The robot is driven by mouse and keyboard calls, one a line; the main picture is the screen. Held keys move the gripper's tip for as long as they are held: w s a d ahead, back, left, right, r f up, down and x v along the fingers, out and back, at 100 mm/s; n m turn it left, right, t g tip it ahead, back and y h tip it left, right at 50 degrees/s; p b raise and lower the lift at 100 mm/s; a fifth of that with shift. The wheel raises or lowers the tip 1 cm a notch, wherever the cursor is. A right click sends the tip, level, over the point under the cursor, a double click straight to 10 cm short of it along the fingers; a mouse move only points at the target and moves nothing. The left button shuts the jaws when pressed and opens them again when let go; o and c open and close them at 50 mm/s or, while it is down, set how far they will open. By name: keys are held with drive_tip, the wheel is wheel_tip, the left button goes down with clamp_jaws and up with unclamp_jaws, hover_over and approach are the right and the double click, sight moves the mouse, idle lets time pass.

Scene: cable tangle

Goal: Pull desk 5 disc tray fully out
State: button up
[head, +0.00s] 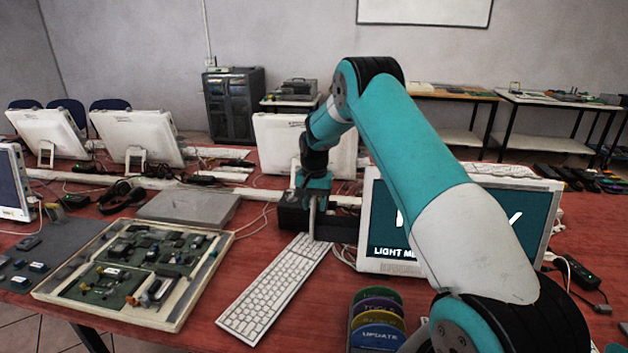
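My gripper (313,222) points down over the desk, left of the monitor (381,225) and behind the keyboard. Its pale fingertips are small here, and I cannot tell whether they are apart or closed. A low black box (345,229), seemingly the disc drive, lies right at the fingers and runs toward the monitor. More black casing shows just left of the fingers. I cannot make out the disc tray or how far out it is, as my gripper covers that part. No desk number is readable. My arm hides much of the monitor's screen.
A white keyboard (276,289) lies in front of the gripper. A case of circuit boards (204,292) and a closed grey laptop-like slab (188,207) lie to the left. Colored discs stand in a rack (377,320) at the front. Cables run across the red desk. Another monitor (280,142) stands behind.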

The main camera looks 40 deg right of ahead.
wheel_tip(320, 180, up, 16)
drive_tip(key=b, duration=0.2)
drive_tip(key=shift+r, duration=0.2)
idle(0.3)
